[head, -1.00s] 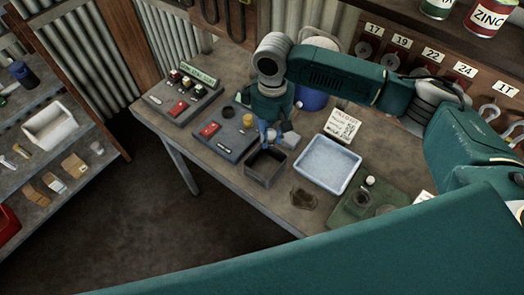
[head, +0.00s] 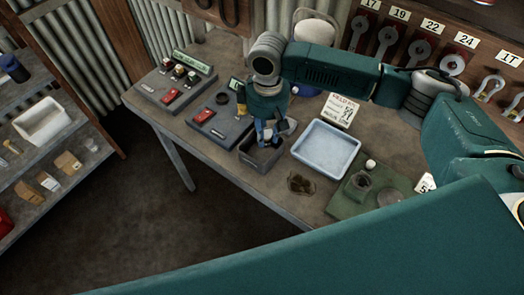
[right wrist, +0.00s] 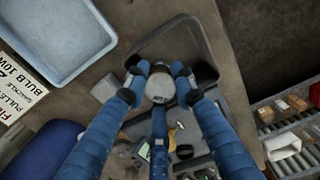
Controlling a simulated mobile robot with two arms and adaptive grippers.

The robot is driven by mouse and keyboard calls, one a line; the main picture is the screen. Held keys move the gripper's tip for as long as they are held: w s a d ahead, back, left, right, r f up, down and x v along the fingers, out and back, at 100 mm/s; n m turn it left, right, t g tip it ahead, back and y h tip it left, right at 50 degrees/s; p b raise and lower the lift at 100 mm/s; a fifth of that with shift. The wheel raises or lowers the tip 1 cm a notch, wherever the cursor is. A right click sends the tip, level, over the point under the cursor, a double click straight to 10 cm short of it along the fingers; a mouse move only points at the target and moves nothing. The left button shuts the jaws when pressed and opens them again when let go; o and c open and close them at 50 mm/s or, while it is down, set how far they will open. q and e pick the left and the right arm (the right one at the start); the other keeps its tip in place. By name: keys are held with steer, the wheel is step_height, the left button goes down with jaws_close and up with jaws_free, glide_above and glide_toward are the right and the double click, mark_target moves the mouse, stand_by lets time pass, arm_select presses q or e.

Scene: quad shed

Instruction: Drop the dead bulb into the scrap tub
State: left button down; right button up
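A dark grey open-topped tub (head: 258,160) stands on the workbench, left of the pale blue tray. Its rim (right wrist: 207,72) also shows in the right wrist view. My right gripper (head: 268,134) points down over the tub in the head view. In the right wrist view my right gripper (right wrist: 160,76) has its blue fingers closed around a round, pale bulb (right wrist: 160,88). The bulb appears above the tub's near edge; its exact height is unclear. In the head view the fingers mostly hide the bulb. My left gripper is not in view.
The pale blue tray (head: 326,150) sits close right of the tub, with a printed card (head: 341,110) behind it. Switch panels (head: 212,127) stand to the left. A green mat (head: 345,205) with small parts lies at right. Shelves (head: 62,205) stand across the floor gap.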

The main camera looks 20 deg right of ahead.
steer(key=o, duration=0.4)
steer(key=shift+o, duration=0.2)
steer(key=shift+r, duration=0.1)
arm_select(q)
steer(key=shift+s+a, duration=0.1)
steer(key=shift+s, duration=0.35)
arm_select(e)
step_height(320, 180, up, 12)
steer(key=shift+f, duration=0.1)
